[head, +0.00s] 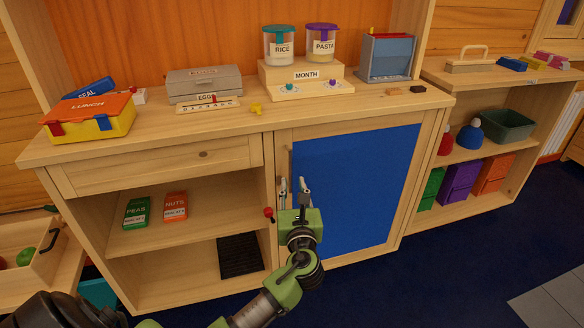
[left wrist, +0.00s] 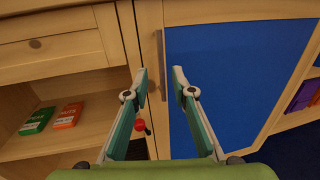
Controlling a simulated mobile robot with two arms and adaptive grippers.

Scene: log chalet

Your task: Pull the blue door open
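The blue door (head: 355,190), a blue panel in a wooden frame, is shut at the right part of the cabinet. It also shows in the left wrist view (left wrist: 235,75). Its slim vertical handle (left wrist: 161,62) is on the left side of the frame. My left gripper (head: 293,184) is at the door's left edge. In the left wrist view its two fingers (left wrist: 160,76) are spread, with the handle standing between and just beyond the tips. I cannot tell whether they touch it. My right gripper is not in view.
A red knob (head: 268,212) is on the post left of the door. Open shelves hold the peas (head: 136,213) and nuts (head: 175,206) packs. The countertop (head: 220,125) carries a lunch box, jars and other things. The dark blue floor before the door looks clear.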

